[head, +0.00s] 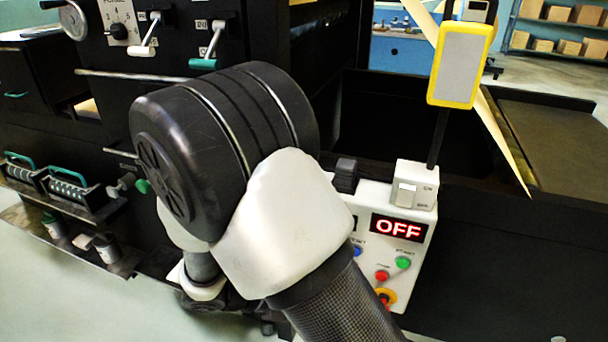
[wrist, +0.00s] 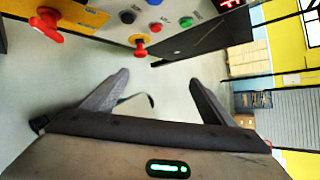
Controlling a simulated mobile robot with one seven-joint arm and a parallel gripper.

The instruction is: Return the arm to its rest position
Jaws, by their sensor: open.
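My gripper (wrist: 158,92) shows in the wrist view with its two fingers spread apart and nothing between them. Pale floor shows through the gap, with a thin dark curved piece that I cannot identify. In the head view my arm fills the middle and hides most of the gripper. The wrist view shows a control panel (wrist: 120,22) just beyond the fingertips, apart from them. The same panel (head: 405,262) stands behind my arm in the head view, with a lit red OFF display (head: 398,228).
A red knob (wrist: 46,22) sticks out at the wrist view's upper left. The black machine (head: 520,260) surrounds my arm at left, behind and right. A yellow-framed grey plate (head: 460,65) stands on a post above the panel. Open floor (head: 70,290) lies at lower left.

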